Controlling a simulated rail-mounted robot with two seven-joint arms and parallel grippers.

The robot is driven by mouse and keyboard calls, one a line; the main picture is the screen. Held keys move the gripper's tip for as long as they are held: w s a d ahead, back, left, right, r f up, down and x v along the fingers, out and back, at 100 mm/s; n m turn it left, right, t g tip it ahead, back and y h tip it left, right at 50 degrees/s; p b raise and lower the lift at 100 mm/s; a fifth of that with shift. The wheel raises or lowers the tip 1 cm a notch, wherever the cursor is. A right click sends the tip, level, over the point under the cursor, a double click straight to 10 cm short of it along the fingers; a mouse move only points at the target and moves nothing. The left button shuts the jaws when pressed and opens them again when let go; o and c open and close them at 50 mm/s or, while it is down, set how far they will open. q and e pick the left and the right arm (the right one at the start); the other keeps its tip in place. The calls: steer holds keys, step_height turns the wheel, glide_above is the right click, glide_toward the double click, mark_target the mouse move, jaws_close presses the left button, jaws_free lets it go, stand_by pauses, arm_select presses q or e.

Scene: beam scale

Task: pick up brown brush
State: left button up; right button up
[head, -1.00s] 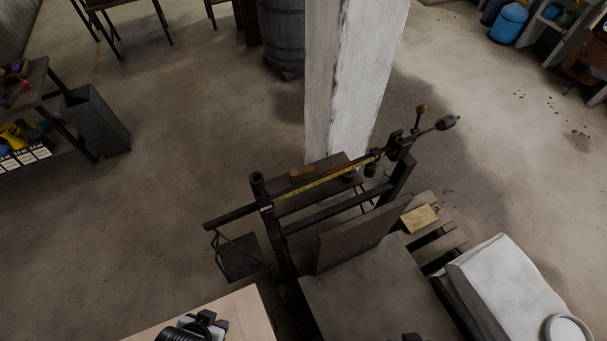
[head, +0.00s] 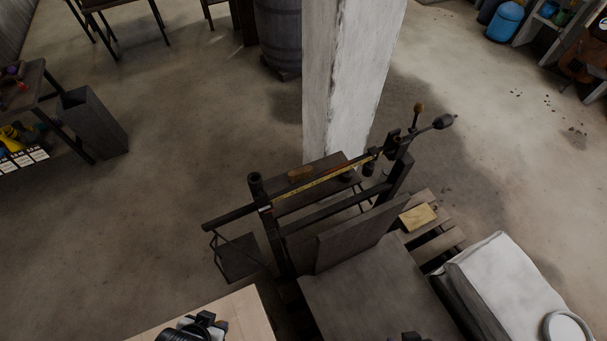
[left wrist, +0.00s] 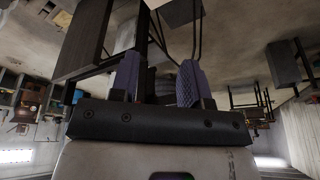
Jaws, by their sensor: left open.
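A small brown object that looks like the brown brush (head: 300,174) lies on a dark wooden bench (head: 325,168) behind the beam scale in the head view. My left arm shows at the bottom left of the head view, well in front of the brush and apart from it. In the left wrist view my left gripper (left wrist: 158,78) is open, with two purple-grey fingers spread and nothing between them. I cannot make out the brush in the wrist view. My right gripper cannot be made out.
The beam scale (head: 322,186), with its yellow-marked beam and dark posts, stands between me and the bench. A white pillar (head: 345,80) rises just behind the bench. A pallet (head: 440,242) with a yellowish block (head: 418,217) and a white sack (head: 510,285) lie right.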

stand_by(0.4)
arm_select(q)
steer(key=o, duration=0.5)
